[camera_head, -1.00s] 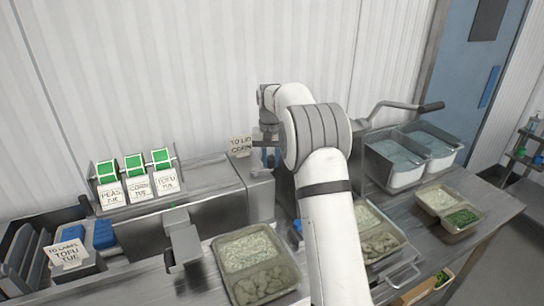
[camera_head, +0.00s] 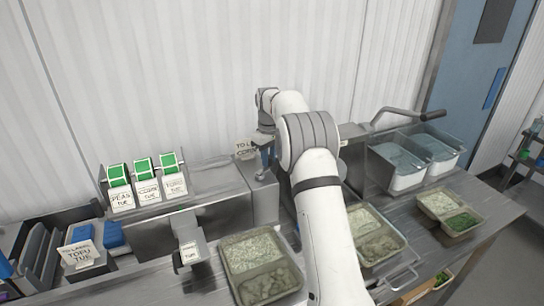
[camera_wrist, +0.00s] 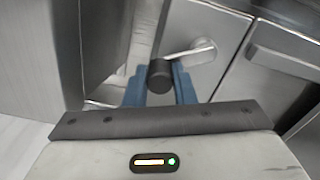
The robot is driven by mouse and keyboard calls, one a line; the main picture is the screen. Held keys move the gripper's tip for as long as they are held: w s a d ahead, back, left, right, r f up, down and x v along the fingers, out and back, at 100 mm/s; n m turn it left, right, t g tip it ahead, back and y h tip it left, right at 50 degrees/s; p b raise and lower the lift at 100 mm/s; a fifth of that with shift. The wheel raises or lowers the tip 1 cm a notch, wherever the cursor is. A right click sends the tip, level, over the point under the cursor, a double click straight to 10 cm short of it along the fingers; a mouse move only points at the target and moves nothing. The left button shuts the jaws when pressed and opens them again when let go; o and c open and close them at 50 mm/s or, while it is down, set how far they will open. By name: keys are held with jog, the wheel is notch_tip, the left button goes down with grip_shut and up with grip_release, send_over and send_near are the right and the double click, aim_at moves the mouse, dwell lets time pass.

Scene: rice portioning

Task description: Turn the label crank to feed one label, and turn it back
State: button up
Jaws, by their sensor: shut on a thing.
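My gripper (camera_head: 266,160) is at the right end of the grey label machine (camera_head: 225,210), partly hidden by my arm. In the wrist view its blue fingers (camera_wrist: 160,88) are shut on the dark knob of the label crank (camera_wrist: 160,75). The crank's metal lever (camera_wrist: 190,50) runs from the knob up and right to a pivot on a grey panel. A white label (camera_head: 190,253) marked TUE hangs at the machine's front outlet. Three green label rolls, peas (camera_head: 119,174), corn (camera_head: 144,169) and tofu (camera_head: 169,162), stand on top.
A card (camera_head: 84,252) reading TO LABEL TOFU TUE stands at the left. A filled two-compartment tray (camera_head: 258,250) sits in front of the machine; another (camera_head: 385,245) is right of my arm. A black-gripped lever (camera_head: 433,115) rises behind clear-topped bins (camera_head: 405,175).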

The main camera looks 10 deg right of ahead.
jog(key=shift+w+r+n, duration=0.1)
jog(key=shift+r+n, duration=0.05)
jog(key=shift+n, duration=0.15)
jog(key=o, duration=1)
notch_tip(320, 180, up, 8)
jog(key=shift+f+b, duration=0.2)
jog(key=shift+b, duration=0.5)
